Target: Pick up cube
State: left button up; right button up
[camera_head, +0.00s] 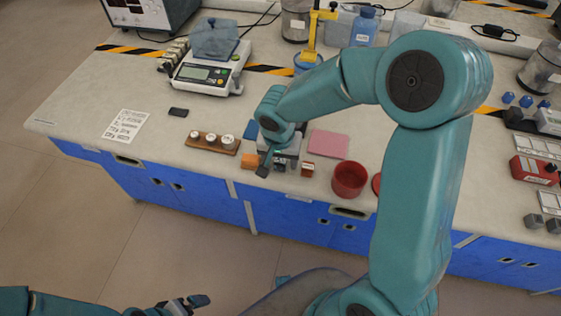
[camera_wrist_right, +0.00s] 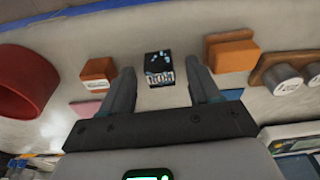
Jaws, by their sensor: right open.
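A small black cube (camera_wrist_right: 159,68) with light blue marks and a white printed label sits on the bench top in the right wrist view. It lies beyond and between the fingertips of my right gripper (camera_wrist_right: 161,84), which is open and empty. In the head view my right gripper (camera_head: 278,164) is low over the bench's front part, and its own parts largely hide the black cube there. My left gripper (camera_head: 188,303) is at the bottom of the head view, away from the bench; its opening is unclear.
An orange block (camera_wrist_right: 232,52) and a brown-orange labelled cube (camera_wrist_right: 98,73) flank the black cube. A scale (camera_head: 207,75) stands further back. The bench's left part is mostly clear.

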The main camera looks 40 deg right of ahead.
jog(key=shift+f, duration=0.2)
jog(key=shift+s+r, duration=0.1)
jog(key=shift+r, duration=0.05)
jog(key=shift+c, duration=0.6)
grip_shut()
